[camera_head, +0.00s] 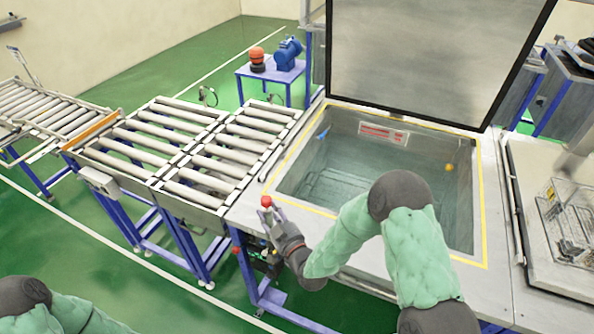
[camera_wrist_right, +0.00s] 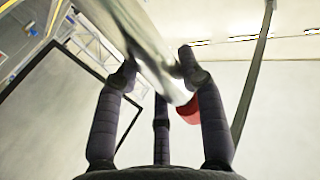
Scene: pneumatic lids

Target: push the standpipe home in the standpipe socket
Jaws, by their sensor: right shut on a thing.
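The standpipe is a shiny metal tube with a red end. In the right wrist view the tube (camera_wrist_right: 150,50) runs between my fingers, and its red end shows beside the right finger. In the head view the red top (camera_head: 266,201) sticks up above my right gripper (camera_head: 272,216). My right gripper is shut on the standpipe at the left front edge of the tank bench. The standpipe's lower end and the standpipe socket are hidden or cannot be made out. My left arm shows at the bottom left, with its gripper out of view.
The open tank (camera_head: 330,175) has a yellow-edged rim and a raised lid (camera_head: 430,55). An orange ball (camera_head: 449,167) is at its far right. A roller conveyor (camera_head: 190,145) stands left. A wire basket (camera_head: 575,225) sits at the right.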

